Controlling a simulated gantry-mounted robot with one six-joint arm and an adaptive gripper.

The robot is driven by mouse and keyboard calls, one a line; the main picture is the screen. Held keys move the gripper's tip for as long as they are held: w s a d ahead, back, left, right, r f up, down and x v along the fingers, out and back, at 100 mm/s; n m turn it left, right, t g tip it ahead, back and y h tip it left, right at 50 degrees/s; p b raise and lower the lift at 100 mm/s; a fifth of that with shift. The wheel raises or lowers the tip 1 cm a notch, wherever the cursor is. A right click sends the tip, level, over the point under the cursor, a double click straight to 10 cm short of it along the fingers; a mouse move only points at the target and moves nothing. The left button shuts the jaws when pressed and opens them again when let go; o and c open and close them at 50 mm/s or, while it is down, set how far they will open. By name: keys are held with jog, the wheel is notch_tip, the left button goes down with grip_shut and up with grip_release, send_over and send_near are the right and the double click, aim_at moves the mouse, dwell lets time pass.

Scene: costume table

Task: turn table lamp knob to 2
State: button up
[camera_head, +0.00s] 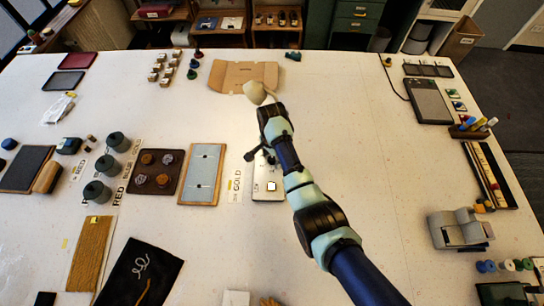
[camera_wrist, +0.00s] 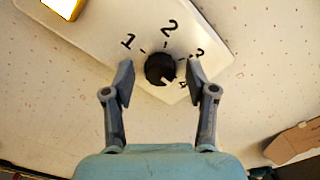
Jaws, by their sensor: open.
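The table lamp's knob (camera_wrist: 158,67) is round and black and sits on a white panel (camera_wrist: 205,30) marked 1, 2, 3 and 4. A white mark on the knob's lower right edge points towards the 4. My gripper (camera_wrist: 160,77) is open, with one finger on each side of the knob and a gap showing on both sides. I cannot tell how high the fingertips are above the panel. In the head view my gripper (camera_head: 259,156) is over the upper part of the white panel (camera_head: 264,192), and my arm hides the knob.
A yellow-edged square (camera_wrist: 62,7) is on the panel's upper left. A cardboard piece (camera_head: 228,76) lies behind, with a beige rounded shape (camera_head: 256,92) beside my arm. A pale framed board (camera_head: 203,172) lies left of the panel. The table right of my arm is mostly clear.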

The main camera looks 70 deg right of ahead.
jog(key=shift+c, duration=0.2)
grip_shut()
